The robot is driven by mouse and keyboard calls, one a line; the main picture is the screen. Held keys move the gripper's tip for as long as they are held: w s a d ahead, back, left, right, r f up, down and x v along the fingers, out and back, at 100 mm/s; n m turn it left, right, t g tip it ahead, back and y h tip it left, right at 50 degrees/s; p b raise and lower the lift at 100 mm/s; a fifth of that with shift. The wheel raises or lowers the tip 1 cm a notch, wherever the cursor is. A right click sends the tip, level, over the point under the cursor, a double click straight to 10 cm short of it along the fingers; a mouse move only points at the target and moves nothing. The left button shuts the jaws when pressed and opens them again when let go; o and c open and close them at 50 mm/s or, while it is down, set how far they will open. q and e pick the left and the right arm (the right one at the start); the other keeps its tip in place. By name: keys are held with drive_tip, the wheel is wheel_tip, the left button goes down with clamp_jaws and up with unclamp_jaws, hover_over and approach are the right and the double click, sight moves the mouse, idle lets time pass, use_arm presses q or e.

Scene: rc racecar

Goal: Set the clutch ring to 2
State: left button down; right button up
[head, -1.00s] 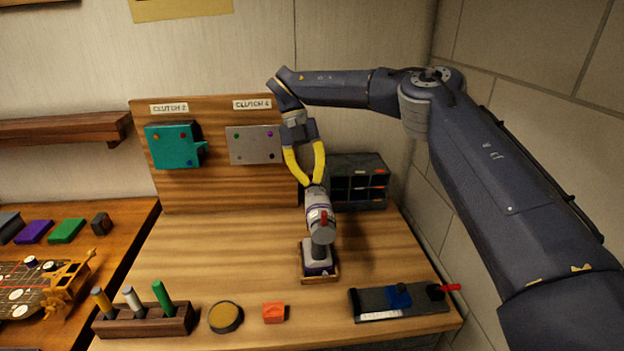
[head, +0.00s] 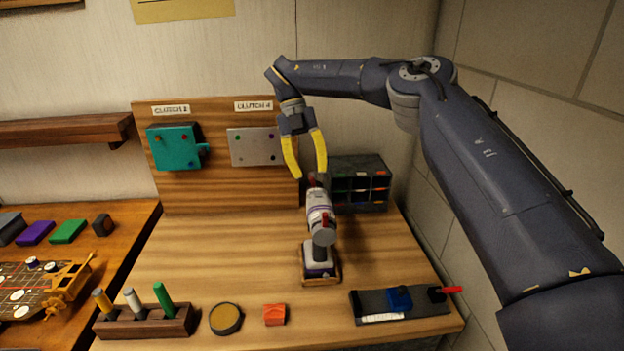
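A grey and purple drill (head: 320,222) stands upright in a small wooden holder on the bench, its nose pointing up and back. A dark red part shows at its nose end, and a red part on its body. The clutch ring is too small to tell apart, and no number on it is readable. My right gripper (head: 309,175), with yellow fingers, is open just above and behind the drill's nose. Its fingertips are spread at either side of the nose end; I cannot tell whether they touch it. My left gripper is out of view.
A wooden board carries a teal plate (head: 174,147) labelled CLUTCH 2 and a grey plate (head: 252,147) labelled CLUTCH 4. A dark bin rack (head: 372,208) stands behind the drill. A bit block (head: 146,322), round tin (head: 226,318), orange block (head: 274,314) and dark fixture (head: 420,306) line the front.

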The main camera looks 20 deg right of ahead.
drive_tip(key=shift+v, duration=2.25)
drive_tip(key=shift+f, duration=0.1)
